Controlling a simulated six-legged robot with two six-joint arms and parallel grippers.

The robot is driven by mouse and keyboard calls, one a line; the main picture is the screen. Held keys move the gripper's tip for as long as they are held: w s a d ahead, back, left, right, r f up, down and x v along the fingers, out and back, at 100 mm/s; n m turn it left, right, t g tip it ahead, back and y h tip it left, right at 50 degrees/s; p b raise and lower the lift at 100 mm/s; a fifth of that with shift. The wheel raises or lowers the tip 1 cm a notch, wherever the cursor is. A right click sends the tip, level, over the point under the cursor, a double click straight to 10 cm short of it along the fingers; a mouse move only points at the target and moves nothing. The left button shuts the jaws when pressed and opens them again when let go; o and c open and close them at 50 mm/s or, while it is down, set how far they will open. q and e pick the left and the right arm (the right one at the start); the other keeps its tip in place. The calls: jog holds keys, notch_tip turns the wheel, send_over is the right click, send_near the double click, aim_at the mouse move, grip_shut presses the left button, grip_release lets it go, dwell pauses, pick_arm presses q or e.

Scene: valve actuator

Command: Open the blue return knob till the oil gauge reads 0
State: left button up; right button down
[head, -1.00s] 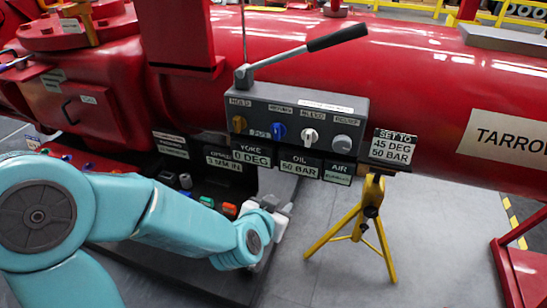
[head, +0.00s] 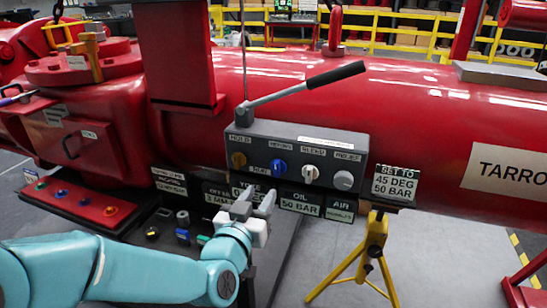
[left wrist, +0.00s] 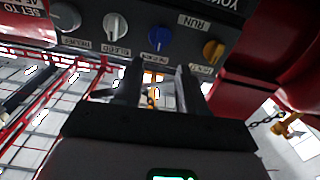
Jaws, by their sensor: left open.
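The blue return knob (head: 279,167) sits on the grey control box (head: 330,137), between the yellow hold knob (head: 238,160) and the white bleed knob (head: 310,174). It also shows in the left wrist view (left wrist: 160,38), beyond the fingertips. My left gripper (head: 254,202) is open and empty, below the box and a little left of the blue knob, not touching it. The oil gauge plate (head: 300,203) reads 50 BAR. The yoke plate is partly hidden behind my left gripper. My right gripper is not in view.
A grey relief knob (head: 343,180) is at the box's right end. A pump lever (head: 300,85) slants above the box. A yellow stand (head: 372,245) is at the lower right. A SET TO 45 DEG 50 BAR sign (head: 396,183) hangs to the right.

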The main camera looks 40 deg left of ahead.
aim_at(276, 170)
pick_arm(q)
jog(key=p+x, duration=0.2)
jog(key=x, duration=0.6)
jog(key=shift+w+f, duration=0.1)
jog(key=shift+w, duration=0.2)
jog(key=shift+w+a+p, duration=0.2)
jog(key=shift+w+p, duration=0.1)
jog(key=shift+w, duration=0.3)
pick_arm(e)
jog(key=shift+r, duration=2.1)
pick_arm(q)
jog(key=shift+s, duration=0.1)
grip_shut()
